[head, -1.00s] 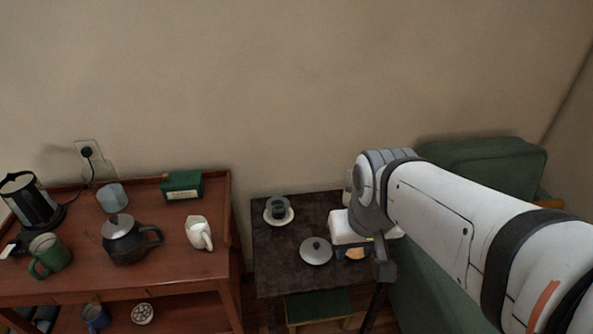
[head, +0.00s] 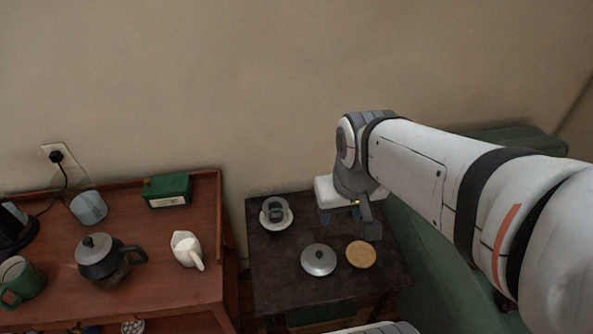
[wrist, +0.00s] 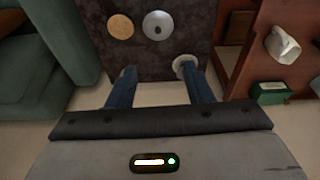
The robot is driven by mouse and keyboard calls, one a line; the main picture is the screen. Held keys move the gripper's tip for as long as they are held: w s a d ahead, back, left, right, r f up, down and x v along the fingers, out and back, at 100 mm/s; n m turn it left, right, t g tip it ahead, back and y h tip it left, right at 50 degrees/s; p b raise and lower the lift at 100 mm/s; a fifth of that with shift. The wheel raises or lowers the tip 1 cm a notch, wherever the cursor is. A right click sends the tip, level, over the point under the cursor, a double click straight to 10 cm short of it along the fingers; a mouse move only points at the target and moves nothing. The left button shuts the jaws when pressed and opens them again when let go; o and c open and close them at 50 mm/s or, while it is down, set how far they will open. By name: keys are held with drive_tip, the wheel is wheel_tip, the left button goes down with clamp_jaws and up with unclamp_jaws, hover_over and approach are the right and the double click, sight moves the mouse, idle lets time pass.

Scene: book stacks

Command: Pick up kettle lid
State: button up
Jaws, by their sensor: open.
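The kettle lid (head: 319,262) is a round silver-grey dome with a small dark knob. It lies on the dark side table (head: 285,290), and also shows near the top middle of the wrist view (wrist: 158,25). My gripper (head: 340,217) is at the far side of that table in the head view, beyond the lid and apart from it. In the wrist view its two blue fingers (wrist: 160,76) are spread wide with nothing between them. The lid is ahead of the fingertips there.
A round tan disc (head: 361,254) lies close right of the lid. A cup on a white saucer (head: 276,213) stands behind left. The red-brown table (head: 150,215) at left holds a dark teapot (head: 108,262), a white jug (head: 186,249) and a green box (head: 167,190). A green chair stands right.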

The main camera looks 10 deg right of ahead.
drive_tip(key=w+d+f+n+g+b, duration=0.1)
drive_tip(key=w+f+n+b, duration=0.2)
drive_tip(key=f, duration=0.4)
drive_tip(key=w+f+b, duration=0.3)
drive_tip(key=w+f, duration=0.2)
drive_tip(key=f, duration=0.2)
drive_tip(key=n+g+b, duration=0.1)
drive_tip(key=n+b, duration=0.3)
drive_tip(key=b, duration=0.1)
hover_over(320, 253)
drive_tip(key=f, duration=1.6)
drive_tip(key=shift+a+f, duration=0.15)
drive_tip(key=shift+a, duration=0.1)
drive_tip(key=f+b, duration=0.1)
drive_tip(key=f, duration=0.7)
drive_tip(key=shift+d, duration=0.2)
drive_tip(key=shift+c, duration=0.6)
clamp_jaws()
